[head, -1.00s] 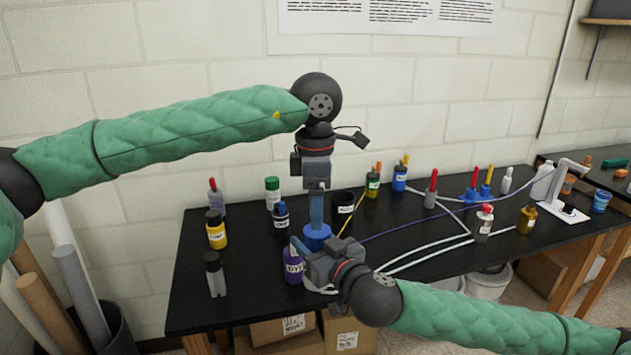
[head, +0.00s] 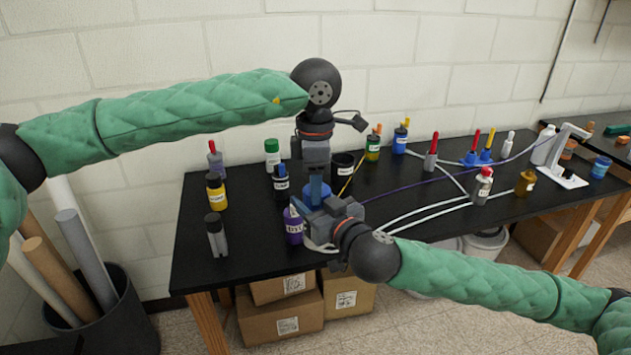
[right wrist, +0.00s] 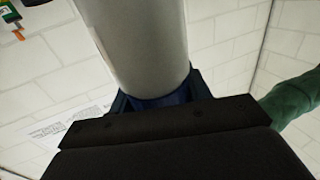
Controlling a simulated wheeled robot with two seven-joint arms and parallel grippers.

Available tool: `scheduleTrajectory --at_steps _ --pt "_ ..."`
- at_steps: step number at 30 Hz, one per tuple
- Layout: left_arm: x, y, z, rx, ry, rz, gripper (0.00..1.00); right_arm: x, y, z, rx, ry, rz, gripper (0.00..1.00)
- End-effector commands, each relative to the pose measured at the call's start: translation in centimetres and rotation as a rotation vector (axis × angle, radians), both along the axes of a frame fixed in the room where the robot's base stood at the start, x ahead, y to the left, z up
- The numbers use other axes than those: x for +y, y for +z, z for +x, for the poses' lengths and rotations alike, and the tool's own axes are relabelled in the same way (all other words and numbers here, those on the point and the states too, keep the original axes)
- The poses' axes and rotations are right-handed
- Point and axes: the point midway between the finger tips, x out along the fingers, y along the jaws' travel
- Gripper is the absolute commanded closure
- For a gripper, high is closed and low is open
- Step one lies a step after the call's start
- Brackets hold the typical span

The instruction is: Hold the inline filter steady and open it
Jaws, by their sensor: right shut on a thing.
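The inline filter shows in the right wrist view as a pale grey cylinder (right wrist: 140,45) with a dark blue part at its lower end, close to the dark jaws. In the head view, a blue part (head: 318,192) shows between my two grippers, above the table. My right gripper (head: 318,216) is shut on the filter from the right. My left gripper (head: 316,178) points straight down from above at the blue part. Its fingertips overlap the blue, so I cannot tell whether they grip it. Most of the filter is hidden by my grippers in the head view.
A purple bottle (head: 293,226) stands just left of my right gripper. Dark bottles (head: 281,185) and a black cup (head: 343,170) stand behind. A yellow bottle (head: 216,192) and a grey bottle (head: 216,236) are at the left. White tubes (head: 420,214) cross the black table (head: 235,270).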

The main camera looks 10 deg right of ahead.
Motion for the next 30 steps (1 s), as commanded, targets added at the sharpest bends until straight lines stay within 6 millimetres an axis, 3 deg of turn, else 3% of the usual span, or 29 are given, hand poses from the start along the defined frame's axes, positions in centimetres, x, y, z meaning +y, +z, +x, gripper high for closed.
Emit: scheduleTrajectory --at_steps 6,15,24,25,28,30 --pt "0.0 0.02 -0.02 0.0 0.026 0.0 0.78 -0.01 0.03 0.01 0.0 0.0 0.0 1.0" --pt "-0.02 0.02 -0.08 0.0 0.262 0.0 0.76 -0.04 0.02 0.04 0.0 -0.001 0.0 1.0" --pt "-0.01 0.03 -0.09 0.0 0.279 0.001 0.77 -0.05 0.01 0.05 0.0 -0.002 0.0 1.0" --pt "-0.01 0.03 -0.09 0.0 0.279 0.001 0.47 -0.05 0.01 0.05 0.0 -0.002 0.0 1.0" --pt "-0.02 0.03 -0.1 0.0 0.278 0.001 0.28 -0.04 0.01 0.05 0.0 -0.001 0.0 1.0" --pt "-0.03 0.03 -0.14 0.001 0.277 0.0 0.28 -0.05 0.01 0.06 0.0 -0.002 0.0 1.0"
